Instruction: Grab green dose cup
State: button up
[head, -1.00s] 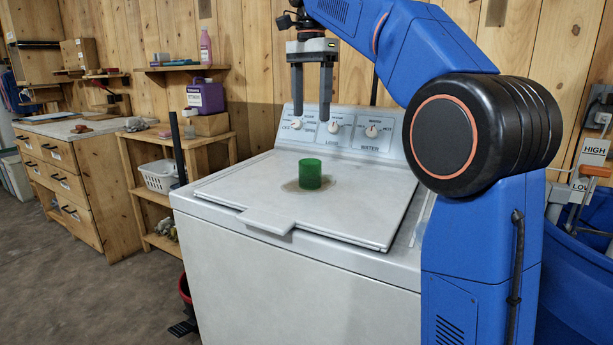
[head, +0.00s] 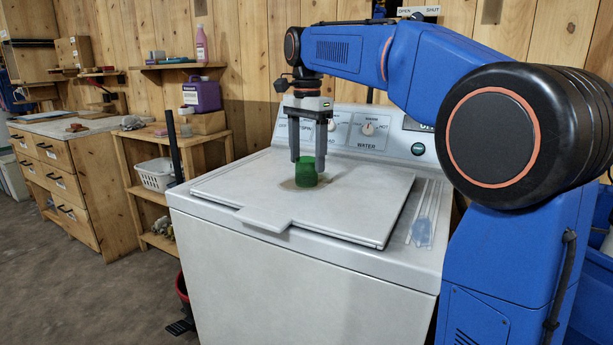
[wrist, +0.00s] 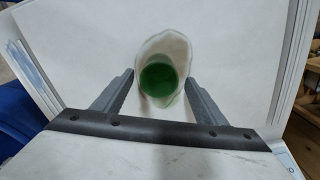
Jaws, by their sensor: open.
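The green dose cup (head: 307,173) stands upright on the white lid of the washing machine (head: 250,224). A brownish stain surrounds its foot. My gripper (head: 308,162) points straight down over the cup, with its fingertips at about the height of the cup's upper part. The fingers are open and apart. In the wrist view the cup (wrist: 159,77) shows between and just beyond the two fingertips, with a gap on either side. I cannot tell exactly how far the fingers reach down beside it.
The control panel with knobs (head: 350,132) rises behind the lid. A blue item (head: 422,232) and thin pale strips lie at the lid's right. A wooden bench with a white basket (head: 157,174) stands to the left. The lid around the cup is clear.

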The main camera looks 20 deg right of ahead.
aim_at(307, 168)
jog(key=shift+s+f, duration=0.15)
jog(key=shift+f, duration=1.6)
jog(key=c, duration=1.1)
